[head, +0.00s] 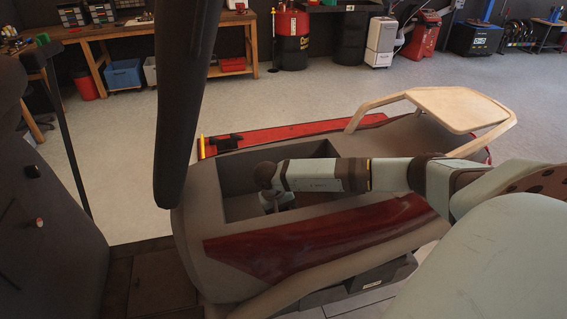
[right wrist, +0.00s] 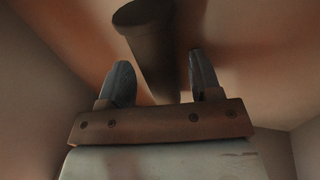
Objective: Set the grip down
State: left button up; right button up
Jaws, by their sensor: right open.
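The grip is a dark round cylinder (right wrist: 148,38) in the right wrist view. It lies against a brownish surface, with its near end between the two fingers of my right gripper (right wrist: 160,66). The fingers are spread, with a gap visible on each side of the grip. In the head view my right gripper (head: 277,200) reaches down into an open box-shaped recess (head: 237,178) in a long grey body (head: 190,200). The recess walls and my wrist hide the fingertips and the grip there. My left gripper is not in view.
A dark upright post (head: 185,100) stands in front of the recess on the left. Open floor (head: 330,95) stretches to the workbench (head: 110,35).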

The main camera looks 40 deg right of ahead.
jog(key=shift+r+p, duration=0.3)
jog(key=shift+r, duration=0.05)
jog(key=v, duration=1.1)
jog(key=shift+r+b, duration=0.3)
jog(key=shift+r, duration=0.05)
jog(key=shift+w+a, duration=0.1)
jog(key=shift+a, duration=0.05)
